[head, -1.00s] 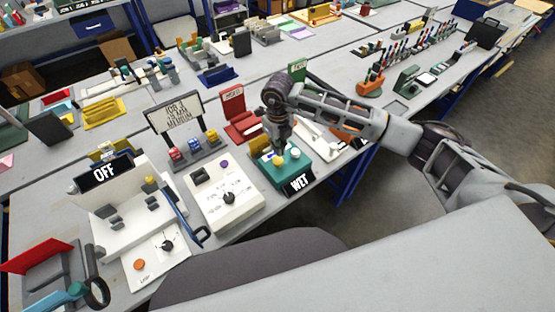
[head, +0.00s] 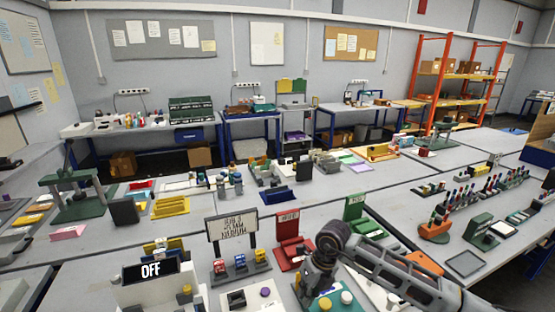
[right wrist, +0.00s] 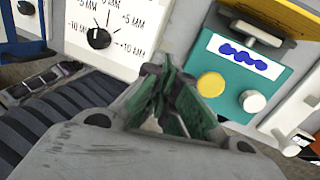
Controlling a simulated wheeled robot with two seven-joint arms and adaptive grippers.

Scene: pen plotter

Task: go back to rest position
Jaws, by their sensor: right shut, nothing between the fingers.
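My right gripper (right wrist: 170,95) is shut and empty in the right wrist view, its green-padded fingers together. It hovers near the teal box (right wrist: 262,80), which has a yellow button (right wrist: 211,84) and a white knob (right wrist: 252,101). In the head view the right arm comes in from the lower right, and its wrist (head: 328,245) hangs over the teal box (head: 338,301). The fingertips are hard to make out there. My left gripper is not in view.
A white panel with a black dial (right wrist: 99,38) lies beside the teal box. Red (head: 291,244) and green (head: 356,208) stands rise behind the wrist. An OFF display (head: 150,270) and a sign (head: 231,229) stand to the left. Several pens (head: 470,200) stand at right.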

